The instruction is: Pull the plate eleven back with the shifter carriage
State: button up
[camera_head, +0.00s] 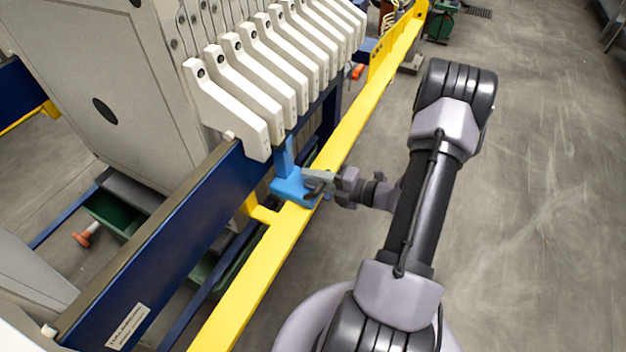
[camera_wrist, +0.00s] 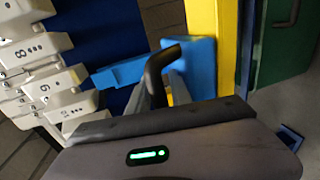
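The blue shifter carriage (camera_head: 292,187) sits at the yellow rail, beside the nearest plate handle, with a blue upright rising from it. It also shows in the wrist view (camera_wrist: 188,62). A black hooked handle (camera_wrist: 166,58) stands up from the carriage, between my grey fingers. My gripper (camera_head: 322,184) reaches the carriage from the right and appears shut on this handle; the fingertips are partly hidden. The white plates hang in a row by numbered handles (camera_head: 232,105); the nearest is close to the carriage upright. Plate eleven's number is not readable.
The yellow rail (camera_head: 245,290) runs lengthwise along the press, beside a dark blue beam (camera_head: 165,255). Open grey floor (camera_head: 545,220) lies to the right.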

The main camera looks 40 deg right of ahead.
jog(key=shift+c, duration=0.5)
grip_shut()
dwell(0.8)
